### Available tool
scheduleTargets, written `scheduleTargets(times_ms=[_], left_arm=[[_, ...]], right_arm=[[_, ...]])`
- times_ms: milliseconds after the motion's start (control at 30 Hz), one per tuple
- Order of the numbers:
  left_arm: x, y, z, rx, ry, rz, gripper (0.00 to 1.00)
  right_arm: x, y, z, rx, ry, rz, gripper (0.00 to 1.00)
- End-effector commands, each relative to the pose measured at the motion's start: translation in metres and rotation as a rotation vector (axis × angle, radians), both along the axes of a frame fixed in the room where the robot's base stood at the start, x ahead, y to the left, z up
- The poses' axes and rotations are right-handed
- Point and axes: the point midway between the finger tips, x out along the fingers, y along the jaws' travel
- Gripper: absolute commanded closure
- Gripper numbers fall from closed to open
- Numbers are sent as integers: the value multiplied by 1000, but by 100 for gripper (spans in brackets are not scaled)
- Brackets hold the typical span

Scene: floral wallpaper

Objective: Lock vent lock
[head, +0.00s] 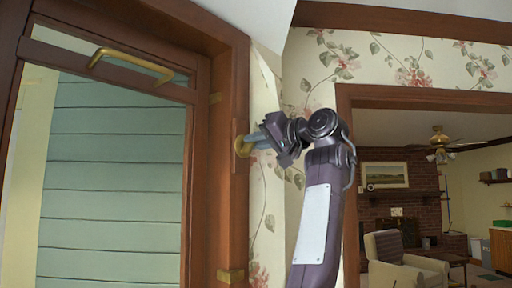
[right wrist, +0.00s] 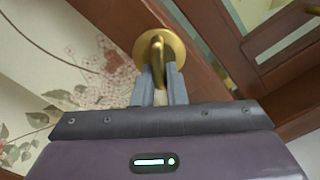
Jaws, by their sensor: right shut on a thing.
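The vent lock is a round brass piece with a raised lever (right wrist: 158,58), mounted on the brown wooden frame. In the head view the brass lock (head: 242,147) sits on the frame's right side. My right gripper (head: 262,143) reaches it from the right. In the right wrist view the two grey fingers (right wrist: 163,82) are shut on the brass lever, one on each side. The fingers hide the lever's lower end. My left gripper is in neither view.
A glazed panel with a brass handle (head: 131,65) fills the left, with green siding behind it. A brass hinge-like piece (head: 231,276) is low on the frame. Floral wallpaper (head: 420,63) and a doorway to a living room with an armchair (head: 398,262) lie right.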

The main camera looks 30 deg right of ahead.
Motion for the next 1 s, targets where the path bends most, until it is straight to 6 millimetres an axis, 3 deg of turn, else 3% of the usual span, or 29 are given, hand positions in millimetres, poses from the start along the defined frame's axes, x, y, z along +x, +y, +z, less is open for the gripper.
scheduleTargets(times_ms=[600,1000], left_arm=[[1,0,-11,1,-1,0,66],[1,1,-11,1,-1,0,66]], right_arm=[[0,-4,-4,566,130,-1,100],[0,-6,-7,849,196,-1,100]])
